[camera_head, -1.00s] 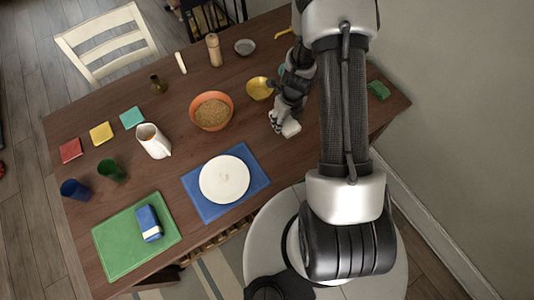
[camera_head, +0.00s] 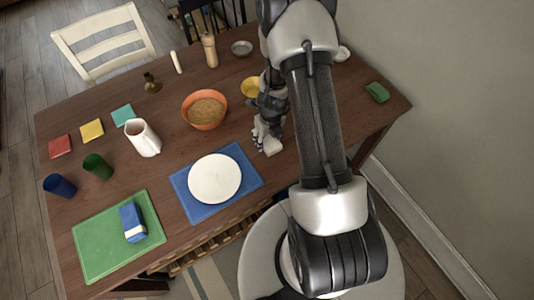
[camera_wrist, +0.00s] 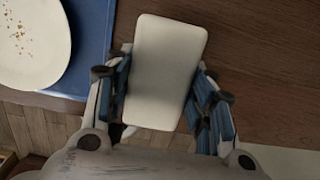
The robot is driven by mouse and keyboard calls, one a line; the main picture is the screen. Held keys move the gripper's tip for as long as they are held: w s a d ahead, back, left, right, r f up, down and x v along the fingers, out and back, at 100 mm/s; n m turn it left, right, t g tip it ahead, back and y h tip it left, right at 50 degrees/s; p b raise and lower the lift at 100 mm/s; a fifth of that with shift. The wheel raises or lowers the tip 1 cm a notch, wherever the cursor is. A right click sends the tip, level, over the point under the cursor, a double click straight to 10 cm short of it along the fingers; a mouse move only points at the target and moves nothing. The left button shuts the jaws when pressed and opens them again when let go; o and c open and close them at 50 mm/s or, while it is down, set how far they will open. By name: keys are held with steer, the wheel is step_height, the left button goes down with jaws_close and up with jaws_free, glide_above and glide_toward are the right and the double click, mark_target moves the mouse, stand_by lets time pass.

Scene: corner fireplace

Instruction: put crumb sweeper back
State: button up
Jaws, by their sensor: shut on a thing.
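A plain white, rounded block, which looks like the crumb sweeper (camera_wrist: 168,60), is held between the blue-padded fingers of my gripper (camera_wrist: 158,88) in the wrist view. In the head view the white block (camera_head: 272,147) shows at the end of my gripper (camera_head: 264,138), over the table to the right of the blue placemat. Whether it touches the table is hard to tell. The white plate (camera_head: 214,179) lies on the blue placemat (camera_head: 188,203); brown crumbs show on the plate (camera_wrist: 38,60) in the wrist view.
An orange bowl (camera_head: 206,108), a yellow bowl (camera_head: 250,87) and a white pitcher (camera_head: 145,140) stand nearby. A green mat (camera_head: 95,255) bears a blue-and-white pack (camera_head: 132,222). A green sponge (camera_head: 377,92) lies far right. Bare table (camera_head: 345,95) shows right of my arm.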

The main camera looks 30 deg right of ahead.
steer(key=shift+f+b, duration=2.7)
steer(key=shift+f, duration=0.75)
steer(key=shift+f, duration=0.15)
steer(key=o, duration=1)
steer(key=shift+o, duration=0.2)
